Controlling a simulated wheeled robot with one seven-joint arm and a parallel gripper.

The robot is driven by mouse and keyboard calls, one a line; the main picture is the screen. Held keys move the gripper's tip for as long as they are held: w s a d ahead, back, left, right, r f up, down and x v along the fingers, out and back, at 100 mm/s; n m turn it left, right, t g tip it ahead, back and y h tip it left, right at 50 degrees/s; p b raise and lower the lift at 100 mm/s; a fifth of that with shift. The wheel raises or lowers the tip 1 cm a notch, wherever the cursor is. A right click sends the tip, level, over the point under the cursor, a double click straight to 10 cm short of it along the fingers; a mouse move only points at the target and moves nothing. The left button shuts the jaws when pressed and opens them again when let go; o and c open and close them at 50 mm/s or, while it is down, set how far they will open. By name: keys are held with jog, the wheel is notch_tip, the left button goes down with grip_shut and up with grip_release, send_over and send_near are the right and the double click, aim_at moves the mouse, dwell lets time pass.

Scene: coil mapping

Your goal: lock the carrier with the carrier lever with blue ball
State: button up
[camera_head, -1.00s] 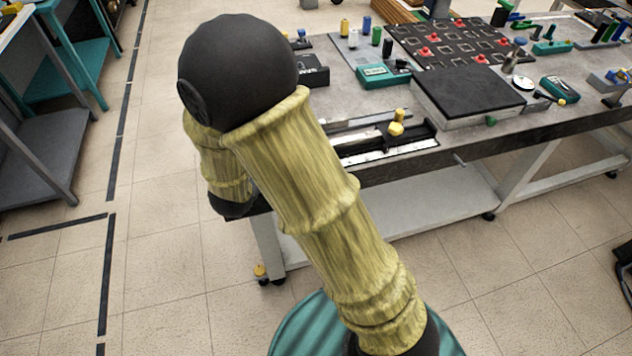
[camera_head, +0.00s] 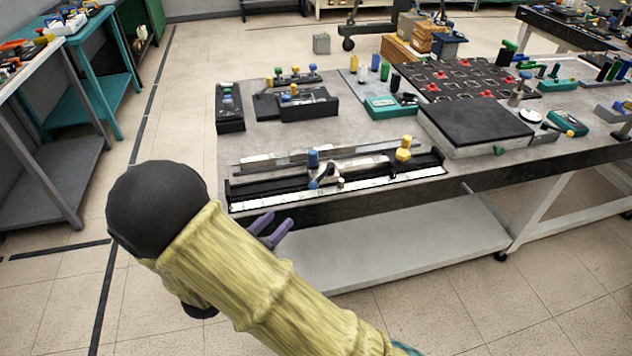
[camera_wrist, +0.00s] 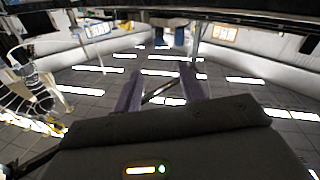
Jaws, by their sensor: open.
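The carrier (camera_head: 345,172) sits on a black rail device (camera_head: 262,190) with a white scale along the table's front edge, in the head view. A yellow knob (camera_head: 403,150) is at the right. My gripper (camera_head: 280,219), with purple fingers, is open and empty, just in front of the table edge and left-below the blue ball. The wrist view shows both fingers (camera_wrist: 162,70) apart with nothing between them.
The grey table (camera_head: 345,133) carries black boxes (camera_head: 310,104), a teal device (camera_head: 390,105) and a black-topped plate (camera_head: 475,122) behind and right of the rail. A lower shelf (camera_head: 390,240) lies under the table. Floor is free at left.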

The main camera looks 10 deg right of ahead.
aim_at(316, 180)
jog(key=x, duration=1.6)
jog(key=shift+d, duration=0.15)
jog(key=shift+d, duration=0.1)
grip_shut()
jog(key=shift+s+d, duration=0.1)
jog(key=shift+d, duration=0.15)
jog(key=shift+a, duration=0.35)
